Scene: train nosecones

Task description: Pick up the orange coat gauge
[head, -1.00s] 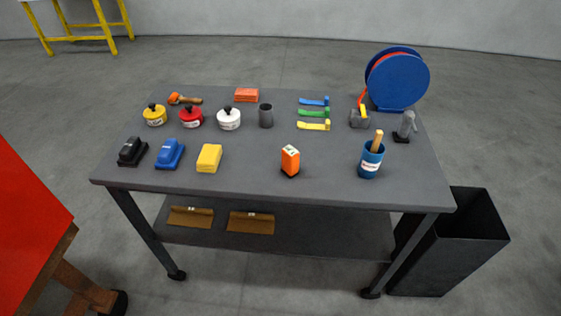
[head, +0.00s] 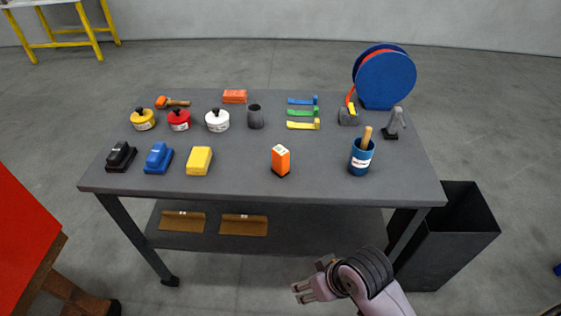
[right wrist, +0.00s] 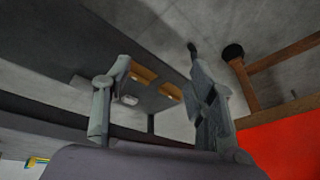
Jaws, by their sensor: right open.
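The orange coat gauge (head: 281,160) stands upright on the grey table (head: 330,180), near the middle of its front part. It is a small orange block with a pale top face and a dark base. My right gripper (head: 305,291) is open and empty, below and in front of the table's front edge, apart from the gauge. In the right wrist view its two fingers (right wrist: 160,105) are spread, with the table's underside and lower shelf beyond them. The gauge does not show in that view. My left gripper is not in view.
Left of the gauge lies a yellow block (head: 199,160); to its right stands a blue cup (head: 361,158) with a wooden handle. A black bin (head: 455,240) stands right of the table. The tabletop around the gauge is clear.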

